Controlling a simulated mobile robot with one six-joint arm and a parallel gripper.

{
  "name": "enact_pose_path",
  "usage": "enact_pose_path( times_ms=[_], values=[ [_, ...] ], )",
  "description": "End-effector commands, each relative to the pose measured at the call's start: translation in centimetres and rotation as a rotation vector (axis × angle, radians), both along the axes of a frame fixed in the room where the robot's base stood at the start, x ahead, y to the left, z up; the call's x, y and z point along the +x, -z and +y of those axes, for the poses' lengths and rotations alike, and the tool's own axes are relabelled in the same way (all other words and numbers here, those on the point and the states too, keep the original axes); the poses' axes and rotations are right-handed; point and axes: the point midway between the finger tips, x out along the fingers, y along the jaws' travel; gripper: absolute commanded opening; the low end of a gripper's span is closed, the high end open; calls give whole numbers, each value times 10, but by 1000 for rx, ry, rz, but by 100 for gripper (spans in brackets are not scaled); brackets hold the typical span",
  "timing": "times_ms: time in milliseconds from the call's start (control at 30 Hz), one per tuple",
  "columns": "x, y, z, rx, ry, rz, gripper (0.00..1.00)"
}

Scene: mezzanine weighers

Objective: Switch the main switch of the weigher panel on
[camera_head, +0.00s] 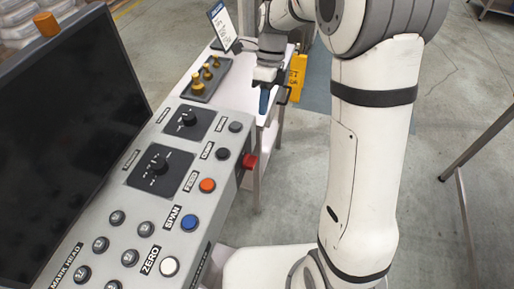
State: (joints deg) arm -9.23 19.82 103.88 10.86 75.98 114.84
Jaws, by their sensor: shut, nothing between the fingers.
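The weigher panel (226,178) is a sloping grey console at the left with labelled buttons and two black rotary knobs, an upper one (189,118) and a lower one (158,164). A red part (250,161) projects from the panel's right side, partly seen edge-on. I cannot tell for certain which control is the main switch, and its setting is not readable. My gripper (264,104) points down beyond the panel's far right corner, with blue at its tip. It is shut and empty, and appears apart from the panel.
A dark screen (70,125) stands along the panel's left side. Behind the panel, a white table (236,92) carries a dark tray of brass weights (205,79) and a sign (222,25). A yellow piece (298,75) hangs at its right.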

Motion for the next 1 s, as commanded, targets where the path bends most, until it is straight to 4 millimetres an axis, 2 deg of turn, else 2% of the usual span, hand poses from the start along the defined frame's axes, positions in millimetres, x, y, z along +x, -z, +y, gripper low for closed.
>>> enact_pose_path(
  times_ms=[167, 267, 700, 833, 1000],
  values=[
    [-4, 9, 2, 0, -1, 2, 0],
    [-10, 23, 4, 0, -2, 3, 0],
    [-41, 106, 15, 0, -2, 3, 0],
    [-47, 120, 17, -1, -2, 2, 0],
    [-49, 129, 18, 1, -2, 0, 0]
  ],
)
